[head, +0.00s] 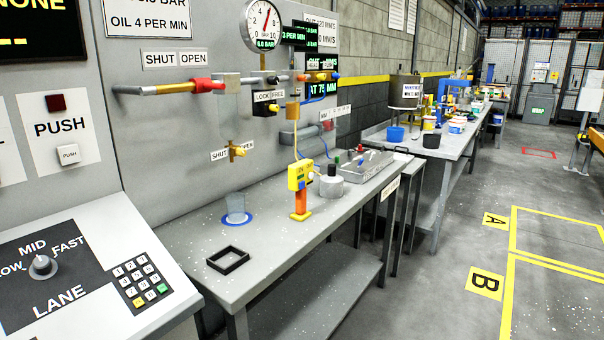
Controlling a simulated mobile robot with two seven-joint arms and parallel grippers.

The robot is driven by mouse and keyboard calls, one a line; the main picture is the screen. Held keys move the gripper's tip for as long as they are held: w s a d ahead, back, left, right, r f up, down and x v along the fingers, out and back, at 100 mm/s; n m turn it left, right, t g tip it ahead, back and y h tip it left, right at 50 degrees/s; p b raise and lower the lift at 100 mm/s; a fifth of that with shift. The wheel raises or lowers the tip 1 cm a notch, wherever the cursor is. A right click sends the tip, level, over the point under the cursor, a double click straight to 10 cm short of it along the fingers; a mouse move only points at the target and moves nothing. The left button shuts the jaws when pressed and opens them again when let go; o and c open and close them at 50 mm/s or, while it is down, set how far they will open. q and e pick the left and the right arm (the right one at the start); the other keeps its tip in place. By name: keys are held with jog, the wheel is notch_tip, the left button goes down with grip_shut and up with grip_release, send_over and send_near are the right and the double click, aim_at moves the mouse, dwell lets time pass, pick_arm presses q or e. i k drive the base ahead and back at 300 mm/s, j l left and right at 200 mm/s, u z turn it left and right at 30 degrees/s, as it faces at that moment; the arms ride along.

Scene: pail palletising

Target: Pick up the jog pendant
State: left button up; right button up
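What looks like the jog pendant (300,177) is a yellow box with small buttons above an orange grip. It stands upright at the front part of the near grey bench (200,263). A thin cord runs down the wall panel behind it; I cannot tell where the cord ends. Neither of my grippers shows in the head view, and nothing is seen touching the pendant.
A clear cup (236,207) on a blue ring and a black square frame (228,260) lie left of the pendant. A round grey-white item (327,186) and a metal tray (368,164) stand behind it. A keypad console (75,270) fills the left front.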

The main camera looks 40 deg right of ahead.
aim_at(297, 172)
jog(key=i+l+u, duration=0.2)
jog(key=l, duration=0.55)
jog(key=l+u, duration=0.2)
jog(key=l, duration=0.6)
jog(key=i+l, duration=0.1)
jog(key=l, duration=1.1)
jog(key=i+l, duration=0.1)
jog(key=l, duration=1.05)
